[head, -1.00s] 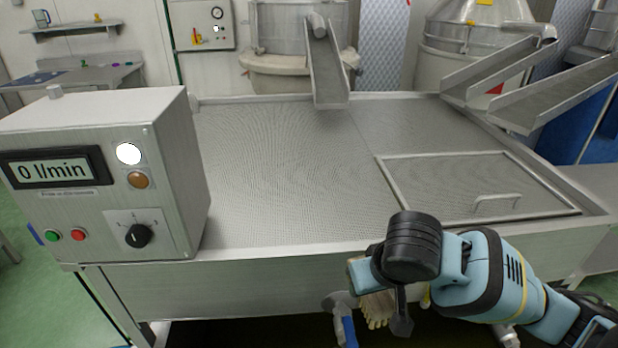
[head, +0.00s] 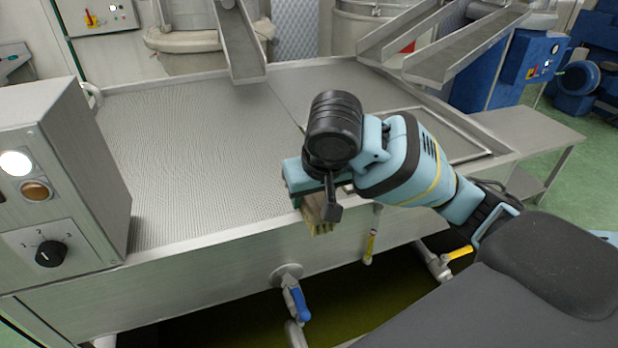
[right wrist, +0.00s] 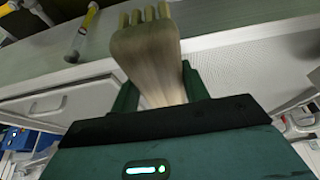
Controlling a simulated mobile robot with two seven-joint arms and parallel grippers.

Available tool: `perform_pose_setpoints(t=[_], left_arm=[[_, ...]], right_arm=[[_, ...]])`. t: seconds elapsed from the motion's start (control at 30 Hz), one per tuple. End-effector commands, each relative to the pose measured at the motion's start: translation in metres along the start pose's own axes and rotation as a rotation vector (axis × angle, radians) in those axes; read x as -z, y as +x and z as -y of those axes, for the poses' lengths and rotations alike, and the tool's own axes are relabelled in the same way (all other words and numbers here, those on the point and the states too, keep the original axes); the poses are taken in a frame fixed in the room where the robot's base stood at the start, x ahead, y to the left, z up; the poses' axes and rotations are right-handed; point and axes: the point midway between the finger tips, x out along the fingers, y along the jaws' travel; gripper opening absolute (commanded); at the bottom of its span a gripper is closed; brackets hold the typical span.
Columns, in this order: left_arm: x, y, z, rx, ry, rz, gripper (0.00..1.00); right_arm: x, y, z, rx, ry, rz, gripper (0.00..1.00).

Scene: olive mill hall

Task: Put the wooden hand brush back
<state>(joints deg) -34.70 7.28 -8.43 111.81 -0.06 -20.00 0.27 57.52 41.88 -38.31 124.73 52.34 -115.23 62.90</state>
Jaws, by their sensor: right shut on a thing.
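The wooden hand brush shows in the head view as pale bristles (head: 321,222) below my right gripper (head: 306,184), near the front rim of the steel vibrating table. In the right wrist view my right gripper (right wrist: 158,80) is shut on the brush (right wrist: 150,58). Its wooden body lies between the two green fingers, and pale tufts stick out beyond them. My wrist hides much of the brush in the head view. I cannot tell whether the brush touches the rim. My left gripper is not in view.
The steel table (head: 190,150) has a perforated top. A control box (head: 60,170) stands at its left. A blue-handled valve (head: 295,300) and a slim yellow-handled item (head: 370,245) are at its front. Chutes (head: 470,45) reach over the back right. A side shelf (head: 530,140) looks bare.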

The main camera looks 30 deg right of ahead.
Motion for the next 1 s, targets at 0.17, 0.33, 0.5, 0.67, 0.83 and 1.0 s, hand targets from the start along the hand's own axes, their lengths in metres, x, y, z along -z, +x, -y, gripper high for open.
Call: perform_pose_setpoints(t=[0.17,0.33,0.5,0.67,0.83,1.0], left_arm=[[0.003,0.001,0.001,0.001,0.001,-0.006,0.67],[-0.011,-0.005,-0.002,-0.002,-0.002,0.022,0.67],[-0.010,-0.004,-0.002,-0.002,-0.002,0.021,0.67],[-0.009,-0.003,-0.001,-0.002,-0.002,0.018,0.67],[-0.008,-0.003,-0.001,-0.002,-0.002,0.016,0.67],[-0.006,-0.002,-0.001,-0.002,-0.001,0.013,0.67]], right_arm=[[0.017,0.010,-0.006,0.003,0.003,0.003,0.17],[0.048,0.028,-0.021,0.003,0.005,0.005,0.17],[0.081,0.044,-0.035,-0.001,0.003,0.001,0.17],[0.107,0.058,-0.047,0.000,0.002,0.000,0.17],[0.126,0.068,-0.054,0.000,0.000,0.000,0.17],[0.132,0.071,-0.057,0.000,-0.002,-0.001,0.17]])
